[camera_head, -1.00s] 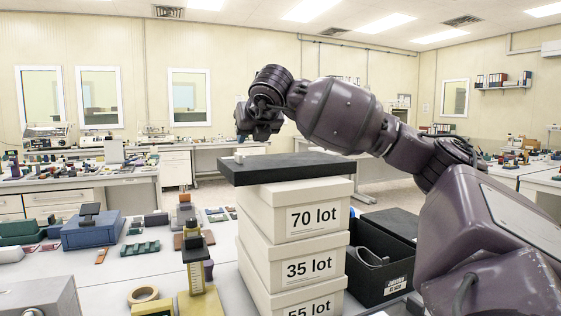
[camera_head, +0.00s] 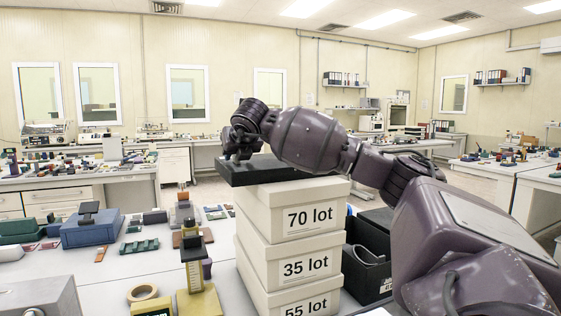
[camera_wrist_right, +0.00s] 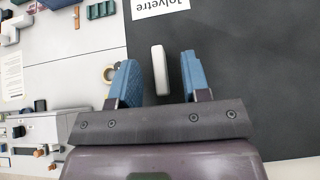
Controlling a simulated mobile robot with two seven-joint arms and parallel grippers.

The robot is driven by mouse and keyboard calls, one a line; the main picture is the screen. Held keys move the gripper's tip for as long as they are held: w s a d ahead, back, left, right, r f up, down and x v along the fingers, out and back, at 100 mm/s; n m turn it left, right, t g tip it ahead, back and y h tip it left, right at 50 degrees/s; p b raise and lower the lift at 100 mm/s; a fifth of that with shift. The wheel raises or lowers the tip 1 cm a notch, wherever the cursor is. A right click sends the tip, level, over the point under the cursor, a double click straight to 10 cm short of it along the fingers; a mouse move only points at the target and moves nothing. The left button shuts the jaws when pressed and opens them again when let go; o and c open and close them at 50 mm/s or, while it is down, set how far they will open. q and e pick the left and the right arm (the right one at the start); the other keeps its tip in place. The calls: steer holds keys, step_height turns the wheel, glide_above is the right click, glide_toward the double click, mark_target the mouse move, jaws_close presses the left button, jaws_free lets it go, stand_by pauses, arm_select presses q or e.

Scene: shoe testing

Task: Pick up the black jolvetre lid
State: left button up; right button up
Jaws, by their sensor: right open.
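The black jolvetre lid (camera_head: 275,172) lies flat on top of a stack of white boxes in the head view. In the right wrist view its dark top (camera_wrist_right: 260,80) fills the right side, with a white label (camera_wrist_right: 160,7) reading Jolvetre at the top. A white upright handle (camera_wrist_right: 160,70) stands near the lid's left edge. My right gripper (camera_head: 240,154) is just above the lid's left end. In the wrist view its blue fingers are open, one each side of the handle, with gaps on both sides. The handle is hidden in the head view. My left gripper is not in view.
The stacked boxes (camera_head: 312,245) are labelled 70, 35 and 55 lot. A black open box (camera_head: 370,255) stands right of them. A yellow device (camera_head: 198,285), a tape roll (camera_head: 143,292) and a blue box (camera_head: 93,232) are on the table to the left.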

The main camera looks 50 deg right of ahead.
jaws_close()
stand_by(0.3)
